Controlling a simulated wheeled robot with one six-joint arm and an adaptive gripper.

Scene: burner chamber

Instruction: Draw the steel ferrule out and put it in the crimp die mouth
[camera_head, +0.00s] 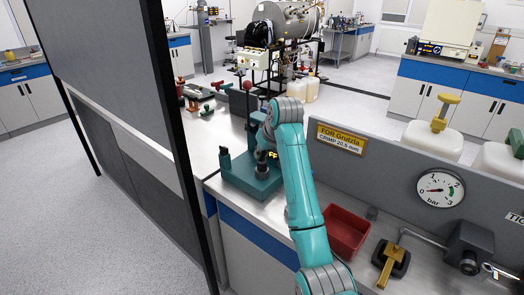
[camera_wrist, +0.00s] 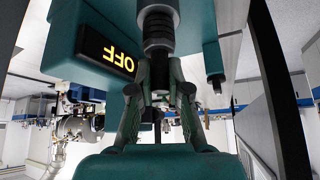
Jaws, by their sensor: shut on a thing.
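The dark teal crimp press (camera_head: 238,178) stands on the bench, with a red-knobbed lever (camera_head: 248,87) rising behind. Its display, reading OFF, shows inverted in the wrist view (camera_wrist: 113,54). My gripper (camera_head: 262,157) reaches down to the press. In the wrist view my gripper (camera_wrist: 159,62) has its fingertips closed around the end of a dark ringed cylinder (camera_wrist: 158,44), which looks like the steel ferrule. The cylinder is in line with a wider grey collar (camera_wrist: 158,9), apparently the die mouth. The fingers partly hide the ferrule, and I cannot tell how far it sits in the collar.
A red tray (camera_head: 345,232) and a yellow-handled fitting (camera_head: 391,262) lie on the bench nearer me. A grey panel with a CRIMP 20.5 mm sign (camera_head: 341,140) and a pressure gauge (camera_head: 440,189) borders the right. A dark-framed partition (camera_head: 105,75) stands at left.

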